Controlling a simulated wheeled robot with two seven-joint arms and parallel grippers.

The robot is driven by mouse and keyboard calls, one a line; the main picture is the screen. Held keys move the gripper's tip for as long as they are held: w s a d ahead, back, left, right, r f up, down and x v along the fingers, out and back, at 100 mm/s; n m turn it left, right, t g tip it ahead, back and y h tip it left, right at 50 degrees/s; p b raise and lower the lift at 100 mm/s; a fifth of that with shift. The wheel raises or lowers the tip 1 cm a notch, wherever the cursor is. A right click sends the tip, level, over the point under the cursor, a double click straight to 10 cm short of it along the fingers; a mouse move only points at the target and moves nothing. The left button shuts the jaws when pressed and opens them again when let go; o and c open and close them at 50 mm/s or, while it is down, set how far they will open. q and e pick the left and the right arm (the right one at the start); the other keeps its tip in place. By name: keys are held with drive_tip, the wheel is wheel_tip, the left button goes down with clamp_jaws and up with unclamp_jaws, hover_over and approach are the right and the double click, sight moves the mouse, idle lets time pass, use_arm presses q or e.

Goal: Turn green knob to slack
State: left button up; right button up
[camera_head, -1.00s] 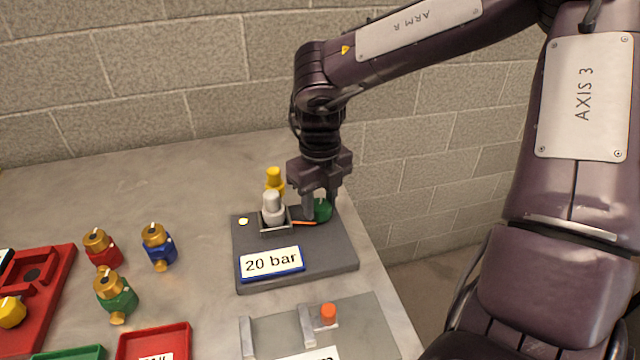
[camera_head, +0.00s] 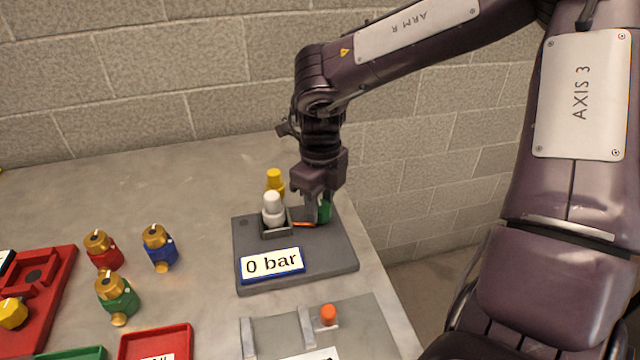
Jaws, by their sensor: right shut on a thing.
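The green knob (camera_head: 325,211) sits at the back right of a dark grey base plate (camera_head: 330,259). My right gripper (camera_head: 317,213) points down and is shut on the green knob, its fingers hiding part of it. An orange pointer or strip (camera_head: 303,224) shows beside the knob. A sign (camera_head: 272,263) on the front of the plate reads "0 bar". No lit lamp shows at the plate's left corner. My left gripper is not in view.
A white-capped part (camera_head: 273,210) in a metal holder and a yellow-capped part (camera_head: 275,182) stand left of the gripper. Red, blue (camera_head: 159,247) and green (camera_head: 117,297) valves stand on the table. A grey fixture with an orange button (camera_head: 328,314) lies in front.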

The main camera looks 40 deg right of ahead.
sight(320, 206)
drive_tip(key=o, duration=1)
wheel_tip(320, 206, up, 8)
drive_tip(key=shift+f, duration=0.1)
idle(0.4)
